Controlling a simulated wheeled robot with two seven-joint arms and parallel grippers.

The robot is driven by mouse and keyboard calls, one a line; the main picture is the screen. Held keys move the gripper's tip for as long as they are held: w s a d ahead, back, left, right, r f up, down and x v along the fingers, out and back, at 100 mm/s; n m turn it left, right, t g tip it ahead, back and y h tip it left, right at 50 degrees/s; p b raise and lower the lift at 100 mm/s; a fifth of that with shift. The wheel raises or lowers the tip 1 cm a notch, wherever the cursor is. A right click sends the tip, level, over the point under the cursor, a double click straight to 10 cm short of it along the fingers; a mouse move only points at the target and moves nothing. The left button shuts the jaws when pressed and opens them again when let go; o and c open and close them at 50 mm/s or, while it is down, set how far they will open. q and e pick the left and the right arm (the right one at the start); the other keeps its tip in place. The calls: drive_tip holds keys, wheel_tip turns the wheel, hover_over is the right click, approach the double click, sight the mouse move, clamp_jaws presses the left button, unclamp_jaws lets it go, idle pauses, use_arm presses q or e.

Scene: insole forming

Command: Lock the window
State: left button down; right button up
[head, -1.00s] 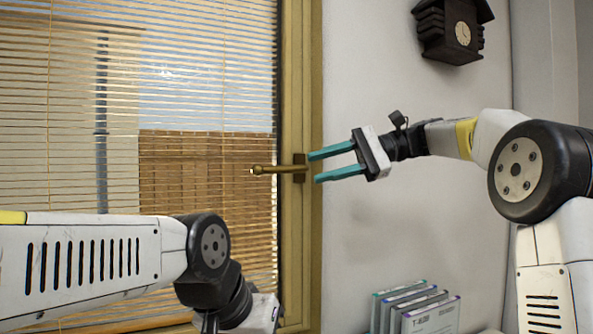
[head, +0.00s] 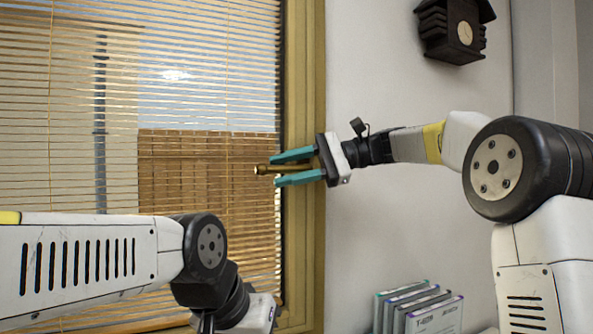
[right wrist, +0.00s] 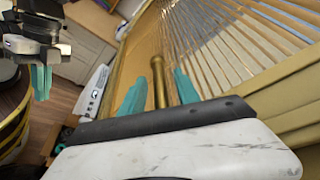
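The window handle (head: 262,169) is a brass lever on the gold window frame (head: 304,70). It points left, roughly horizontal, in the head view. My right gripper (head: 273,169) is open, with one teal finger above the handle and one below. In the right wrist view the handle (right wrist: 158,82) stands between the two teal fingers, with gaps visible beside it. The handle's base is hidden behind the gripper in the head view. My left arm is low at the left; its gripper body (head: 250,314) is cut off at the bottom edge. A teal left gripper (right wrist: 41,80) shows in the right wrist view.
Horizontal blinds (head: 190,100) cover the window left of the handle. Several upright boxes or books (head: 420,308) stand at the bottom right. A dark wall clock (head: 455,30) hangs at the upper right.

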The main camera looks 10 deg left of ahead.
clamp_jaws()
drive_tip(key=shift+s, duration=0.1)
idle(1.4)
